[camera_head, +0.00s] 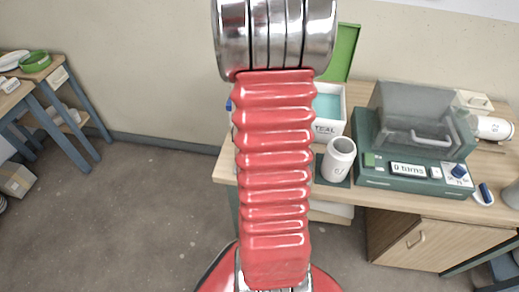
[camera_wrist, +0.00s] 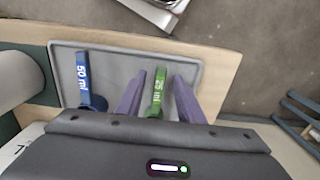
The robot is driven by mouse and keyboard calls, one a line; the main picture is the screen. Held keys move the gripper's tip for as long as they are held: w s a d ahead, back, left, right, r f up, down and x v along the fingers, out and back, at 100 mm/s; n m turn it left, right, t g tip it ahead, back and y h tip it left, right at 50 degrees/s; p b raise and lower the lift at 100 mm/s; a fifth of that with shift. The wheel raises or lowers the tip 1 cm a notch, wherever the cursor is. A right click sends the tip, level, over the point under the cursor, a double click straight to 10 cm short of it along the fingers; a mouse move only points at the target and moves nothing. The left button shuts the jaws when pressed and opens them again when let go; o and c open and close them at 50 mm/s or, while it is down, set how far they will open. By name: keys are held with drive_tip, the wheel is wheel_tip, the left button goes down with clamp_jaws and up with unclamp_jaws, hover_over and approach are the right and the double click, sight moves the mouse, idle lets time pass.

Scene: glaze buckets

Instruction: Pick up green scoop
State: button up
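The green scoop (camera_wrist: 157,97), marked 25 ml, lies on a grey tray (camera_wrist: 118,65) in the wrist view, its handle pointing up the picture. My gripper (camera_wrist: 159,79) is open, with one purple finger on each side of the green handle and gaps on both sides. Whether the fingers reach down to handle level is hard to tell. The scoop's lower end is partly hidden by my gripper's body. In the head view my red arm hides the gripper and the green scoop.
A blue scoop (camera_wrist: 84,80), marked 50 ml, lies left of the green one on the tray. In the head view, a white TEAL bucket (camera_head: 328,128) with a raised green lid (camera_head: 343,50), a white cup (camera_head: 339,160) and a green machine (camera_head: 410,165) reading 0 turns stand right of my arm.

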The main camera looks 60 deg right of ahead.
idle(0.3)
clamp_jaws()
idle(0.3)
